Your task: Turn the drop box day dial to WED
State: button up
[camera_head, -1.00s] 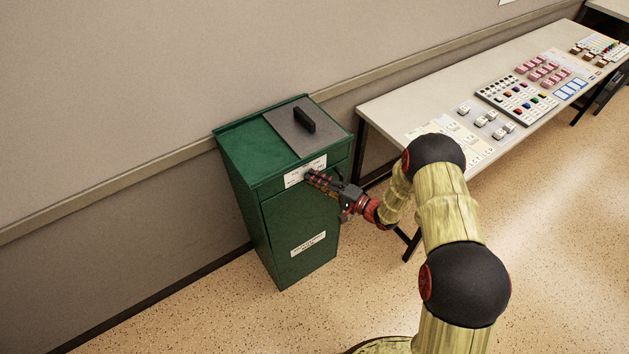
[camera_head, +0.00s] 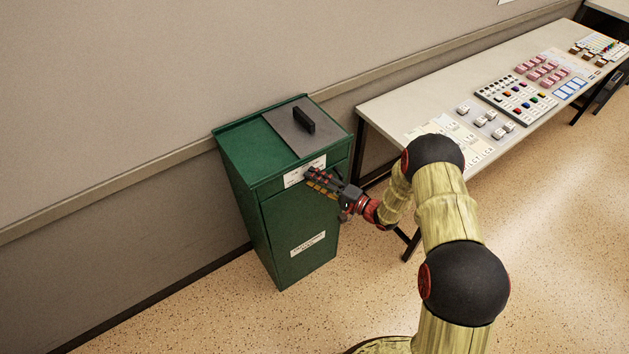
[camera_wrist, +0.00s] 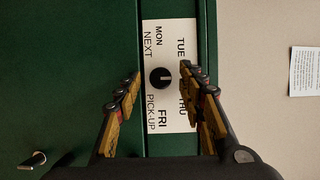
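The green drop box (camera_head: 270,215) stands against the wall, with a white label plate (camera_head: 292,178) on its upper front. In the wrist view the plate (camera_wrist: 165,28) appears sideways, reading MON, TUE, THU, FRI and NEXT PICK-UP. A finger covers the space between TUE and THU, so WED is hidden. The round black day dial (camera_wrist: 160,78) sits mid-plate. A small pale mark shows on its face, seemingly toward that covered space; its exact direction is hard to tell. My gripper (camera_wrist: 160,86) is open, one finger each side of the dial, with visible gaps. It is at the box front in the head view (camera_head: 318,180).
A grey lid plate with a black handle (camera_head: 304,120) is on the box top. A lower label (camera_head: 308,244) and a small metal knob (camera_wrist: 33,160) are on its front. A long table (camera_head: 400,105) with several small items stands to the right. Floor in front is clear.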

jog(key=v, duration=1.2)
dwell(0.3)
